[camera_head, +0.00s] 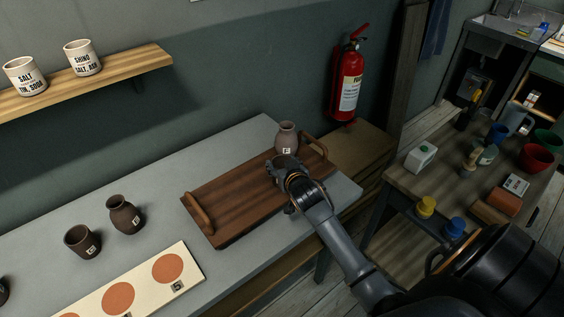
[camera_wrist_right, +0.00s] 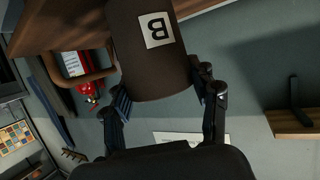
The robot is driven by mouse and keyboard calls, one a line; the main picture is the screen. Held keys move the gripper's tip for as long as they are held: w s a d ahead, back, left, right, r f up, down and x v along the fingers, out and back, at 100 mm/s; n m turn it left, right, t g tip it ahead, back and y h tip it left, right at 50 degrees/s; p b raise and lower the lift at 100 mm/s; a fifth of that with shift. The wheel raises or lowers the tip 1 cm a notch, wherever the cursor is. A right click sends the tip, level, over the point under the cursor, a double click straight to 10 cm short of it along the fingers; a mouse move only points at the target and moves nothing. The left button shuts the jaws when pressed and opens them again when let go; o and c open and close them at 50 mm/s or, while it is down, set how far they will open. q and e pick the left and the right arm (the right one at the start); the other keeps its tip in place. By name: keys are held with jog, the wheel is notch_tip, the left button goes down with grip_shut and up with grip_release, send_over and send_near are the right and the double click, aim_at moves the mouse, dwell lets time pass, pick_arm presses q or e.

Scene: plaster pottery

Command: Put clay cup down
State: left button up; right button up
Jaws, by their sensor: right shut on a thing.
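My right gripper (camera_head: 284,171) is over the right part of the brown wooden tray (camera_head: 215,225). In the right wrist view, the gripper (camera_wrist_right: 165,96) is shut on a dark brown clay cup (camera_wrist_right: 150,65) with a white label marked B, one finger on each side. In the head view my gripper mostly hides this cup. I cannot tell whether its base touches the tray. A greyish-brown vase (camera_head: 287,137) with a white label stands upright at the tray's back right, just behind my gripper. My left gripper is not in view.
The tray has raised handles (camera_head: 197,214) at both ends; its left half is bare. A dark cup (camera_head: 82,242) and a dark vase (camera_head: 125,214) stand left on the grey table. A cream board with orange circles (camera_head: 118,298) lies in front. A cluttered bench stands at right.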

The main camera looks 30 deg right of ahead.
jog(key=shift+f, duration=0.15)
jog(key=o, duration=1)
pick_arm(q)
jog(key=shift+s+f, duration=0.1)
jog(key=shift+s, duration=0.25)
pick_arm(e)
jog(key=o, duration=0.3)
jog(key=shift+o, duration=0.2)
jog(key=shift+s, duration=0.1)
pick_arm(q)
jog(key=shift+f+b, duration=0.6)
jog(key=shift+b, duration=0.15)
pick_arm(e)
jog(key=v, duration=1.2)
